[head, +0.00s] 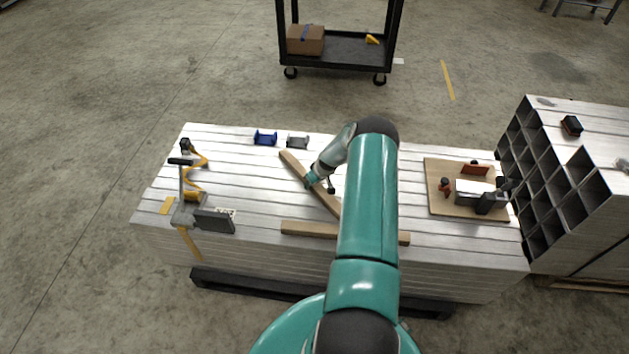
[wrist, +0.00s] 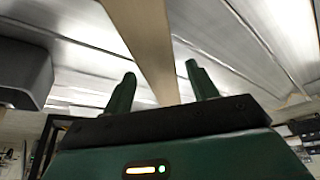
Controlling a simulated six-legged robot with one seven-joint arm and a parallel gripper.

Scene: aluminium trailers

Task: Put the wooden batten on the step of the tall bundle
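A long wooden batten (head: 295,164) lies diagonally across the top of the pale aluminium bundle (head: 235,160). My gripper (head: 317,181) is over its middle in the head view. In the wrist view the two fingers of my gripper (wrist: 162,84) are apart, with the batten (wrist: 150,40) running between them and gaps on both sides. Whether the fingertips reach down beside the wood I cannot tell. A second wooden batten (head: 310,229) lies crosswise nearer the front edge, partly hidden by my arm. A taller bundle (head: 590,135) with open square tube ends stands at the right; I cannot make out its step.
Blue (head: 265,137) and grey (head: 297,142) spool-like items lie behind the diagonal batten. Yellow-and-grey clamp-like tools (head: 190,195) are at the left. A wooden board (head: 435,195) with tools is at the right. A black cart (head: 340,50) stands behind.

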